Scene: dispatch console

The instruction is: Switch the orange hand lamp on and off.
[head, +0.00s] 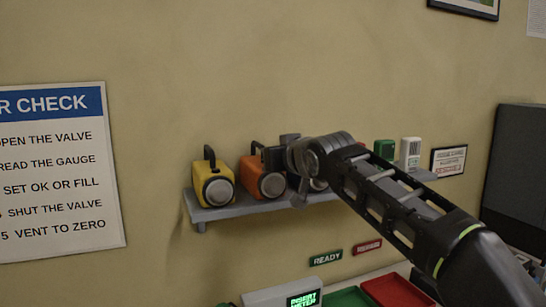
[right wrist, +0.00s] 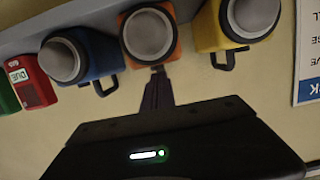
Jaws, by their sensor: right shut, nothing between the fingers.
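The orange hand lamp (head: 250,174) stands on the wall shelf between a yellow lamp (head: 204,176) and a blue lamp mostly hidden by my right arm. Its round grey lens shows no glow. In the right wrist view, which is upside down, the orange lamp (right wrist: 152,58) is at top centre. My right gripper (head: 268,158) is at the lamp's upper right side. Its shut, empty fingertips (right wrist: 157,70) are at the lamp's top edge; I cannot tell whether they touch it. My left gripper is out of view.
The blue lamp (right wrist: 99,50) is close beside the orange one. The shelf (head: 240,208) also carries a green item (head: 384,149) and a white device (head: 410,153). Red (head: 396,291) and green trays lie below.

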